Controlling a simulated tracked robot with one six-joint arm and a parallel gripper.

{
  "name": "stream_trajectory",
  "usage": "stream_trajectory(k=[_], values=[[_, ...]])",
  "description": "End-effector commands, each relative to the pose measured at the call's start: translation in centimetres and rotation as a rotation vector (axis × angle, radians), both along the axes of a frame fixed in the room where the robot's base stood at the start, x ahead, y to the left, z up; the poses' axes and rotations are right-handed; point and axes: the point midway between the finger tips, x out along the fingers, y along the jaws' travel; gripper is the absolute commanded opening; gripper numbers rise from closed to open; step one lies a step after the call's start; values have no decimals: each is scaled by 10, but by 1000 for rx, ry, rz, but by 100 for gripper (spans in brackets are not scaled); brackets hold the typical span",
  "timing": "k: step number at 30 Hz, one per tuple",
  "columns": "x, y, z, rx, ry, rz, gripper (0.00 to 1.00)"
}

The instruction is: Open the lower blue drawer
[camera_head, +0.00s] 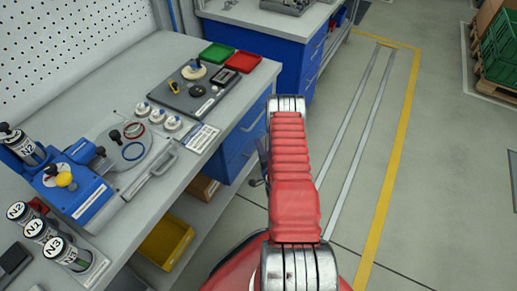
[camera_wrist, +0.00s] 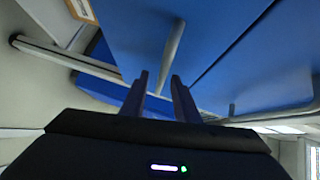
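The blue drawer unit (camera_head: 241,138) stands under the right end of the workbench in the head view, partly covered by my red arm. The wrist view shows two blue fronts, the left one (camera_wrist: 130,30) and the right one (camera_wrist: 262,62), with a seam between them. A grey bar handle (camera_wrist: 173,48) on the left front points toward the gap between my fingers. A second handle (camera_wrist: 272,114) is on the right front. My gripper (camera_wrist: 160,78) is open, its dark fingers apart around the line of the near handle's end. Contact cannot be told. I cannot tell which front is lower.
The workbench (camera_head: 178,80) holds a blue device (camera_head: 72,190), labelled canisters, and green and red trays. A yellow bin (camera_head: 166,241) sits on the shelf below. Another blue cabinet (camera_head: 272,45) stands behind. Open floor (camera_head: 440,190) lies to the right of my arm.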

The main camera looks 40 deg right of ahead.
Motion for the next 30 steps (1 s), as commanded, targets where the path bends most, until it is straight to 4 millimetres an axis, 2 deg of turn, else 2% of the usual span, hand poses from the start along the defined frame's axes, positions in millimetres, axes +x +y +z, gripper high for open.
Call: stream_trajectory(k=[2,14,26,27,30], values=[[0,0,0,0,0,0,27],[-1,0,0,0,1,0,0],[-1,0,-1,1,4,-2,0],[-1,13,-2,4,7,4,0],[-2,3,-2,2,5,-2,0]])
